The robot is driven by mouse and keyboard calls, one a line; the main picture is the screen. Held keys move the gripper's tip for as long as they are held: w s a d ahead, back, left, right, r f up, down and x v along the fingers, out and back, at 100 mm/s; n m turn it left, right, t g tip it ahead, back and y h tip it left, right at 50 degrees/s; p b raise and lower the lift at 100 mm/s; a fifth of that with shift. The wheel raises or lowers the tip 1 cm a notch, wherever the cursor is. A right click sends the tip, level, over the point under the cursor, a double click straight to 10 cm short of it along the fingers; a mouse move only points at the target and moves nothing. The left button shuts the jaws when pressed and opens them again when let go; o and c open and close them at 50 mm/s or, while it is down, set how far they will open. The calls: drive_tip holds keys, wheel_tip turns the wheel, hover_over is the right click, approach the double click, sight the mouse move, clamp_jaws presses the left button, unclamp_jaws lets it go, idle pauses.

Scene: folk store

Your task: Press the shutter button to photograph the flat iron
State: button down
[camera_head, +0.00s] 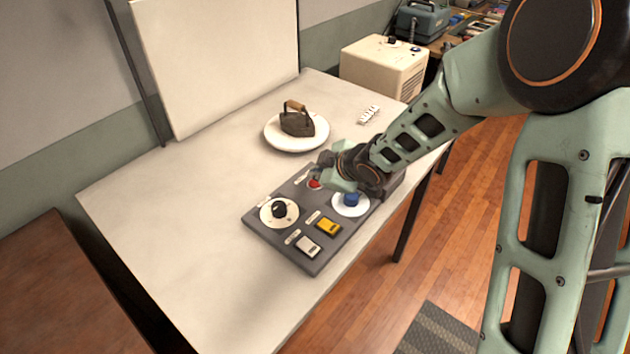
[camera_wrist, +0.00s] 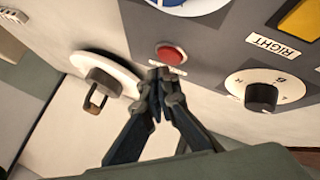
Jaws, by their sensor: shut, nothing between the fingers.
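The dark flat iron (camera_head: 297,122) with a wooden handle stands on a round white plate (camera_head: 297,147). In the wrist view the iron (camera_wrist: 97,98) and plate (camera_wrist: 122,73) are at the left. The grey control panel (camera_head: 262,223) lies on the table in front of it. A red button (camera_head: 314,184) sits on the panel's far part; in the wrist view the red button (camera_wrist: 170,53) is just beyond my fingertips. My gripper (camera_wrist: 161,75) is shut and empty, close beside the red button. I cannot tell whether it touches. In the head view my wrist partly hides the panel's far corner.
The panel also bears a black knob (camera_head: 279,209), a blue knob (camera_head: 351,199), a yellow switch (camera_head: 328,227) and a white switch (camera_head: 308,246). A white backdrop (camera_head: 220,60) stands behind. A cream box (camera_head: 385,67) is beyond the table. The table's left side is clear.

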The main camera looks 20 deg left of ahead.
sight(316, 184)
drive_tip(key=shift+r+p, duration=2.4)
drive_tip(key=shift+r, duration=0.2)
